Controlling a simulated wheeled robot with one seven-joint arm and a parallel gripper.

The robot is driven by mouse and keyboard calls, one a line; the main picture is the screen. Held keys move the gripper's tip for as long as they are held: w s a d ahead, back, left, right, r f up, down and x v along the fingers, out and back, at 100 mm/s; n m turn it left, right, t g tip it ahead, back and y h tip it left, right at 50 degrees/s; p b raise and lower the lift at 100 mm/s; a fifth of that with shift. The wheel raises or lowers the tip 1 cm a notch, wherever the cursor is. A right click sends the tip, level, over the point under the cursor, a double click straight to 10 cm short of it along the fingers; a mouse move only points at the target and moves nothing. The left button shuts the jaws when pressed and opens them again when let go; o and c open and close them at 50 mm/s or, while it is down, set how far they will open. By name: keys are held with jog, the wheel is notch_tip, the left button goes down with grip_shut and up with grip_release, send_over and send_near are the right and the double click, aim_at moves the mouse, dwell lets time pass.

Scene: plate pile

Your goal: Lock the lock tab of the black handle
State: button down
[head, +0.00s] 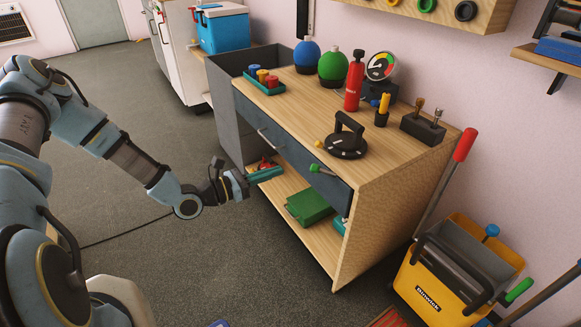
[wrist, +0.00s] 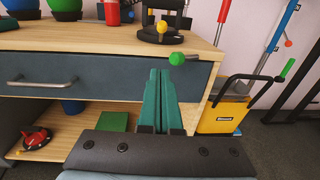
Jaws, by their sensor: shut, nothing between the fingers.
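The black handle (head: 349,124) stands on a round black base (head: 347,146) on the workbench top, near its front edge. A small yellow knob (head: 318,143) sticks out at the base's left; it may be the lock tab. In the wrist view the handle (wrist: 148,20) is cut by the top edge, with the yellow knob (wrist: 162,27) in front of it. My gripper (head: 280,171) is in front of the bench, below the top and apart from the handle. Its teal fingers (wrist: 166,75) are together and empty, pointing toward the bench front.
A green knob (head: 314,168) juts from the bench front, just beyond my fingertips in the wrist view (wrist: 176,58). A grey drawer (head: 265,128) has a bar handle. A red extinguisher (head: 354,82) and gauge (head: 381,66) stand behind the handle. A yellow mop bucket (head: 440,285) is at right.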

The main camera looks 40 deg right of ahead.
jog(key=shift+w+a, duration=0.15)
jog(key=shift+a, duration=1.15)
jog(key=shift+r, duration=0.1)
jog(key=s+a+r+m+g+y, duration=0.2)
jog(key=a+m+y, duration=0.35)
jog(key=a, duration=0.25)
jog(key=s+a+r+m+g+y, duration=0.2)
jog(key=a+r+m+y, duration=0.15)
jog(key=a+m, duration=0.3)
jog(key=w+a+r+m+t+y, duration=0.2)
jog(key=a+r+t+y, duration=0.15)
jog(key=a, duration=0.55)
jog(key=w+a+r+m+t+y, duration=0.2)
jog(key=a+r+y, duration=0.2)
jog(key=a, duration=0.4)
jog(key=a+r+m+t+p, duration=0.1)
jog(key=a+r+p, duration=0.1)
jog(key=r+p, duration=0.5)
jog(key=w+a+r+t+p, duration=0.1)
jog(key=a+r+p, duration=0.2)
jog(key=r+p, duration=0.4)
notch_tip(320, 180, up, 4)
jog(key=shift+r+m+y, duration=0.25)
jog(key=shift+m+y, duration=0.15)
jog(key=shift+y, duration=0.05)
